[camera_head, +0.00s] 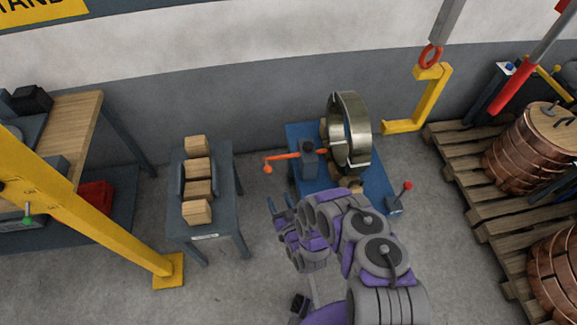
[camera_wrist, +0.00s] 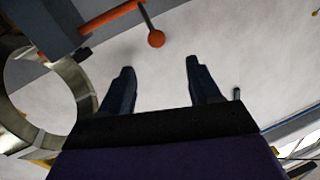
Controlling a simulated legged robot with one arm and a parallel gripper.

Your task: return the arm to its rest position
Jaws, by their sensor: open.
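My arm, grey and purple, reaches up from the bottom of the head view. My gripper (camera_head: 281,206) is at its far end, in front of the blue stand. In the wrist view my gripper (camera_wrist: 158,82) has its two dark fingers spread apart with nothing between them. A metal ring (camera_head: 349,130) stands upright on the blue stand (camera_head: 375,190), just beyond the arm. The ring also shows at the left of the wrist view (camera_wrist: 62,100). An orange lever with a ball end (camera_head: 267,168) sticks out left from the stand, close to the gripper and apart from it.
A small dark table (camera_head: 207,246) with several wooden blocks stands left of the gripper. A yellow post (camera_head: 95,230) slants at the left. Copper coils (camera_head: 530,150) sit on wooden pallets (camera_head: 480,215) at the right. A yellow hook (camera_head: 425,105) hangs behind. Bare floor lies between table and stand.

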